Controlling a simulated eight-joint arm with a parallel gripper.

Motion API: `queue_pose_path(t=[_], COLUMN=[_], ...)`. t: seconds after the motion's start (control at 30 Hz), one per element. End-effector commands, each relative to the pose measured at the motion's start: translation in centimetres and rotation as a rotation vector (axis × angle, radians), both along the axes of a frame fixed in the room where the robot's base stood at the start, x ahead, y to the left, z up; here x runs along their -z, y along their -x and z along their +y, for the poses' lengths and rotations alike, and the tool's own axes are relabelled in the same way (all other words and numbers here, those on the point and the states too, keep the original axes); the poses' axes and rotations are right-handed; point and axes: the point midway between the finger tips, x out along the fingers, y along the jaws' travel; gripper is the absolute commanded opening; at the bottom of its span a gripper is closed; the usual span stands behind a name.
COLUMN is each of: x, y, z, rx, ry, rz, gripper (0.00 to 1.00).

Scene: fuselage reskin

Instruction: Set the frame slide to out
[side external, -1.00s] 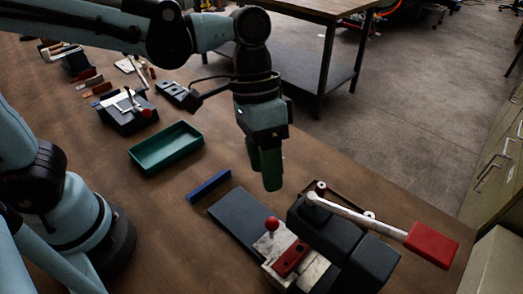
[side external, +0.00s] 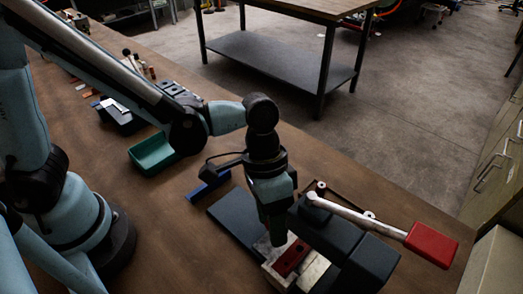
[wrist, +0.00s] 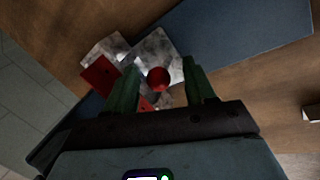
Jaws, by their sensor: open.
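The frame slide is not labelled in view; a red ball knob (wrist: 158,79) stands on a worn light metal block (wrist: 104,51) in the wrist view. A red slotted piece (side external: 291,258) lies on the same metal block in the side view. My gripper (side external: 277,238) is low over the block and hides the knob in the side view. In the wrist view my gripper (wrist: 160,90) is open, with one green finger on each side of the knob. I cannot tell whether either finger touches it.
A dark base plate (side external: 236,220) lies under the block. A dark press body (side external: 370,262) with a long lever and red handle (side external: 432,244) stands close on the right. A blue bar (side external: 207,186) and a green tray (side external: 154,154) lie to the left on the wooden bench.

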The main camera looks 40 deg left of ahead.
Motion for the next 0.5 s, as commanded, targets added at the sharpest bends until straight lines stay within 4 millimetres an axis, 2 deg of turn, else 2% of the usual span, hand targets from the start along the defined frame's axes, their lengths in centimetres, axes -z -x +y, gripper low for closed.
queue_pose_path(t=[0.17,0.43,0.47,0.5], x=[0.78,0.85,0.85,0.86], y=[0.13,0.16,0.16,0.15], z=[-0.22,-0.24,-0.24,-0.23], rx=[0.001,0.001,0.001,0.001], ry=[0.0,0.0,0.0,0.0], rz=[0.0,0.0,0.0,0.0], gripper=[0.55,0.55,0.53,0.47])
